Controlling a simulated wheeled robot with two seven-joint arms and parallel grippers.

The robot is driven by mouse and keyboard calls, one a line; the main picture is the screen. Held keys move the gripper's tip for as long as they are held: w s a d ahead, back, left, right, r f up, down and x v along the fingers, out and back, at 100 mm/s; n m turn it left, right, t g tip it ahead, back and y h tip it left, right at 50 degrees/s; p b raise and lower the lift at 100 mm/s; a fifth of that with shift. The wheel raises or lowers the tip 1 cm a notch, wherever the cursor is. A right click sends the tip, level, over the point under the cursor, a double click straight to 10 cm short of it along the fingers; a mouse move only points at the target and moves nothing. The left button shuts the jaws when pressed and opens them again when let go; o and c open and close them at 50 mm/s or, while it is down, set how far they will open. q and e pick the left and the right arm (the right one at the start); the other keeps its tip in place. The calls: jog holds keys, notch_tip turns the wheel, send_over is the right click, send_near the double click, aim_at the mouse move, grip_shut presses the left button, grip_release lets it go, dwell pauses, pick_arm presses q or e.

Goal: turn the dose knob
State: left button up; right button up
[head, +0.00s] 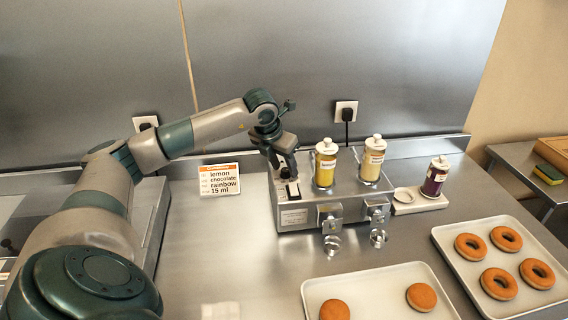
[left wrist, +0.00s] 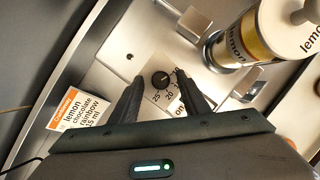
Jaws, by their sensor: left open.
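The black dose knob (left wrist: 161,80) sits on a pale dial plate with numbers such as 25 and 20, on top of the metal dispenser (head: 305,216). My left gripper (head: 287,183) is over the left part of the dispenser and hides the knob in the head view. In the left wrist view its two dark fingers (left wrist: 160,78) are open, one on each side of the knob. I cannot tell whether they touch it. My right gripper is not in view.
Two yellow bottles (head: 326,168) (head: 372,162) stand on the dispenser. A purple bottle (head: 435,179) stands on a small tray to its right. Trays of doughnuts (head: 375,277) (head: 520,231) lie in front and right. An order card (head: 219,180) stands left, listing lemon, chocolate, rainbow, 15 ml.

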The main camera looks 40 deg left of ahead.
pick_arm(q)
jog(key=shift+f, duration=0.15)
jog(key=c, duration=1)
